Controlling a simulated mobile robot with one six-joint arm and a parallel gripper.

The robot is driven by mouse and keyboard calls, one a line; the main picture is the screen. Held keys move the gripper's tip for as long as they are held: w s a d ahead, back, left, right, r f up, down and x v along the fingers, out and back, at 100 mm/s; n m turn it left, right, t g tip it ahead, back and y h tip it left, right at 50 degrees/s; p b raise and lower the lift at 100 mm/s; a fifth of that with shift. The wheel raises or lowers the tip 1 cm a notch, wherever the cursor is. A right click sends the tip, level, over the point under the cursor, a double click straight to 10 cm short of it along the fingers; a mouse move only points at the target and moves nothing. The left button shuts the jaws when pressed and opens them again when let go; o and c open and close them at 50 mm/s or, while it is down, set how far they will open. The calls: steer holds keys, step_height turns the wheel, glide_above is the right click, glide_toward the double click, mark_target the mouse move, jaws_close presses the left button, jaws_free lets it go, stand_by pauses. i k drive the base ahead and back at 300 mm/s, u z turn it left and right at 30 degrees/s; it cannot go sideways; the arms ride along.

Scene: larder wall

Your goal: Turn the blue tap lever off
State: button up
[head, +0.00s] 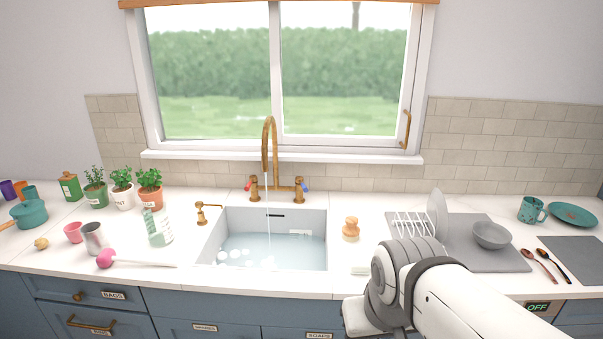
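The brass tap (269,145) stands behind the sink, with a tall curved spout. Its blue lever (305,185) is on the right-hand valve, and its red lever (249,185) is on the left-hand one. A thin stream of water (268,210) runs from the spout into the sink. The blue lever is small here, and its exact angle is hard to tell. My arm reaches in from the lower right, in front of the counter and well away from the tap. My gripper does not show in the head view.
The white sink (318,240) holds water with some foam. Right of it are a wooden-handled brush (351,228) and a dish rack (412,226) on a grey mat (487,263). A brass soap dispenser (203,213) and a clear bottle (158,228) stand left.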

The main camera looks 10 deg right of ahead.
mark_target(299, 180)
steer(key=i, duration=1.05)
steer(key=u, duration=0.05)
